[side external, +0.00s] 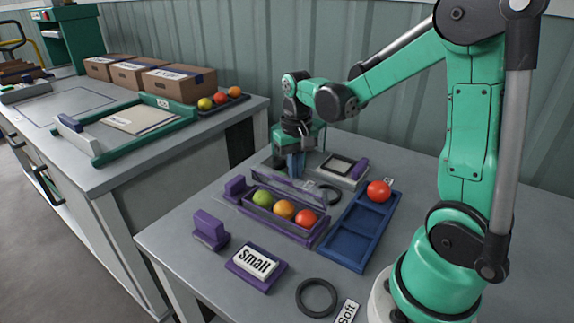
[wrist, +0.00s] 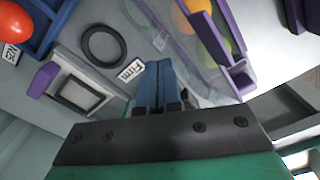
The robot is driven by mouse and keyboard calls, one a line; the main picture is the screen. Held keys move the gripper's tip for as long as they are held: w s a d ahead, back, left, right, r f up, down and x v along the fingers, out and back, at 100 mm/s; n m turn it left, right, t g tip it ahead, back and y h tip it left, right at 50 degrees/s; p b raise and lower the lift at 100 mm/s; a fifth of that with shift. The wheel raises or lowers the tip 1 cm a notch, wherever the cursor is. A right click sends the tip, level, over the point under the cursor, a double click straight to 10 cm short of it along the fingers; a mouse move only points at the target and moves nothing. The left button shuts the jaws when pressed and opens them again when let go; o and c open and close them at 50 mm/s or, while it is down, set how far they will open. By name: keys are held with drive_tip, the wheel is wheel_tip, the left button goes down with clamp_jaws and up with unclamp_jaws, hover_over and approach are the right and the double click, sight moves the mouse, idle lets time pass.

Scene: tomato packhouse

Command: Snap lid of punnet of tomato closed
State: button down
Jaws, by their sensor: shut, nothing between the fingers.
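The clear punnet (side external: 276,222) sits in a purple holder and holds a green, an orange and a red tomato in a row. Its clear lid (side external: 285,183) is raised along the far side, tilted up and not lying over the tomatoes. My gripper (side external: 294,172) points down just behind the lid, its blue fingers shut and empty. In the wrist view the shut fingers (wrist: 158,72) are beside the clear lid (wrist: 192,72), with tomatoes partly in sight beyond it. I cannot tell whether the fingertips touch the lid.
A blue tray (side external: 360,232) with a red tomato (side external: 378,191) stands right of the punnet. A scale (side external: 344,167) and a black ring (side external: 328,195) lie near my gripper. A purple block (side external: 210,232), a "Small" sign (side external: 256,262) and another ring (side external: 316,297) are in front.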

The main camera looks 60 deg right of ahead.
drive_tip(key=shift+r, duration=0.15)
wheel_tip(320, 180, up, 8)
idle(0.7)
drive_tip(key=s+a+f+n+t, duration=0.2)
drive_tip(key=a+n+t, duration=0.4)
drive_tip(key=a, duration=0.5)
drive_tip(key=shift+s+t, duration=0.5)
drive_tip(key=shift+t, duration=0.1)
drive_tip(key=shift+a, duration=0.1)
